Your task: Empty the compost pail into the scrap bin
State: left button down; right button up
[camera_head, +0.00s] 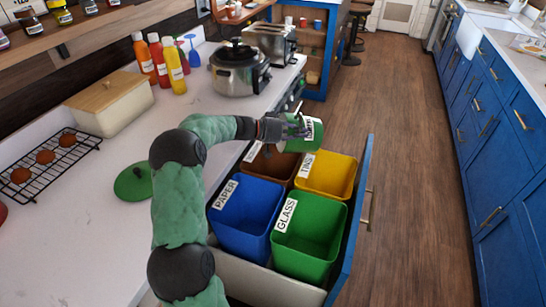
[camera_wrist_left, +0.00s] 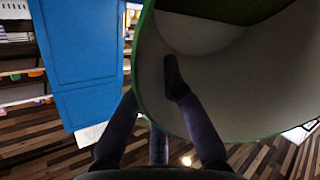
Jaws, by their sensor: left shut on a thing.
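The green compost pail (camera_head: 314,142) with a white label is held tilted on its side above the back of the bin drawer. My left gripper (camera_head: 297,128) is shut on its rim. In the left wrist view, one finger is inside the pale inner wall of the pail (camera_wrist_left: 240,90). I cannot tell whether scraps are left inside. The brown bin (camera_head: 267,168), at the back left of the drawer, is partly hidden by the pail and my arm, and its label is not readable. A green lid (camera_head: 133,182) lies on the counter. My right gripper is not in view.
The open drawer also holds a yellow TINS bin (camera_head: 328,175), a blue PAPER bin (camera_head: 246,217) and a green GLASS bin (camera_head: 309,239). A cooker (camera_head: 238,70), bottles (camera_head: 174,68), a bread box (camera_head: 110,104) and a rack of buns (camera_head: 47,160) stand on the counter. Floor to the right is clear.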

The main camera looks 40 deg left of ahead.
aim_at(288, 119)
pick_arm(q)
jog(key=shift+s+a+r, duration=0.1)
jog(key=shift+s+a, duration=0.25)
jog(key=shift+t+h, duration=0.7)
jog(key=shift+t, duration=0.2)
jog(key=shift+s+a+r, duration=0.15)
jog(key=shift+s+r, duration=0.05)
jog(key=shift+r, duration=0.4)
jog(key=shift+s+a+r, duration=0.2)
jog(key=shift+r, duration=0.45)
jog(key=shift+s+a+r, duration=0.15)
jog(key=shift+s+r, duration=0.05)
jog(key=shift+r, duration=0.4)
jog(key=shift+s+a+r, duration=0.1)
jog(key=shift+s+r, duration=0.05)
jog(key=shift+s+a+r+t+h, duration=0.25)
jog(key=shift+s+r+t, duration=0.1)
jog(key=shift+r, duration=0.1)
jog(key=shift+s+a+r+t+h, duration=0.25)
jog(key=shift+r+t, duration=0.1)
jog(key=shift+r, duration=0.1)
